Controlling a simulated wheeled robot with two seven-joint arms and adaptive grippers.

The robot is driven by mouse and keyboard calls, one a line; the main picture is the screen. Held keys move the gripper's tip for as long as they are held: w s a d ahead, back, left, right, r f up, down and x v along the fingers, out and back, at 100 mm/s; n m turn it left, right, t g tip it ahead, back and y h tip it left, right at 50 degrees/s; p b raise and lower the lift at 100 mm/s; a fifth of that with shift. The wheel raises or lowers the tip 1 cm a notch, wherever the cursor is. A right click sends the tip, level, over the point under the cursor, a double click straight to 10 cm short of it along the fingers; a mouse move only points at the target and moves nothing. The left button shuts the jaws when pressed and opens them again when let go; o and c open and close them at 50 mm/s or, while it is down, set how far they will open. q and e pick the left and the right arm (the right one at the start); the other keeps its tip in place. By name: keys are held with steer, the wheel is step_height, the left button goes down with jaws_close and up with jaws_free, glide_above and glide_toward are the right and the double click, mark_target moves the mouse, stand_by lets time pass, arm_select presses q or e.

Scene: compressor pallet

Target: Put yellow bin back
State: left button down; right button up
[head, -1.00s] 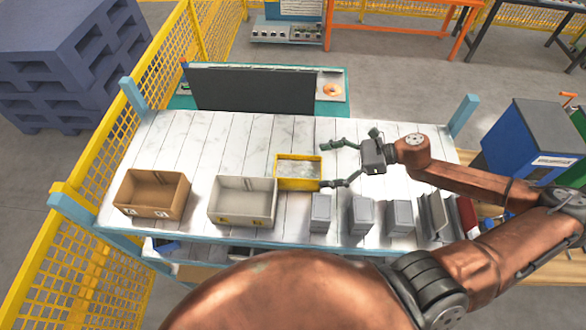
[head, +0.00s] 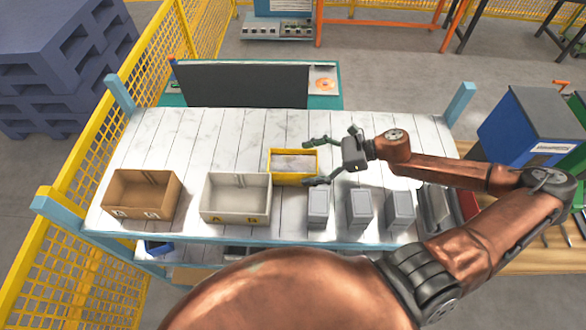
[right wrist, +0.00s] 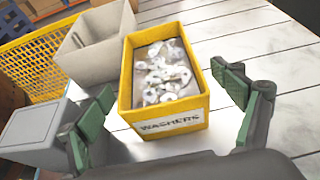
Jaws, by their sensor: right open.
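The yellow bin (head: 294,180) stands upright on the white plank table (head: 210,133), right of the grey-white bin. In the right wrist view the yellow bin (right wrist: 166,83) holds many small washers and bears a label reading WASHERS. My right gripper (head: 312,162) is open at the bin's right side, its fingers spread toward it. In the right wrist view the green fingertips (right wrist: 165,108) stand on either side of the bin's near end, apart from it. My left gripper is not in view.
A brown bin (head: 142,197) and a grey-white bin (head: 235,201) stand left on the table. Several grey lidded boxes (head: 360,208) line the front right. A dark panel (head: 242,86) stands behind the table. The table's back left is clear.

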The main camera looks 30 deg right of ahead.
mark_target(293, 164)
steer(key=shift+w+a+f, duration=0.1)
steer(key=shift+w+a, duration=0.25)
steer(key=shift+a, duration=0.2)
steer(key=shift+w+a, duration=0.35)
steer(key=shift+a, duration=0.2)
steer(key=shift+x, duration=1)
steer(key=shift+f, duration=0.15)
steer(key=shift+d, duration=0.1)
steer(key=c, duration=2.1)
steer(key=shift+o, duration=0.2)
steer(key=shift+r, duration=0.2)
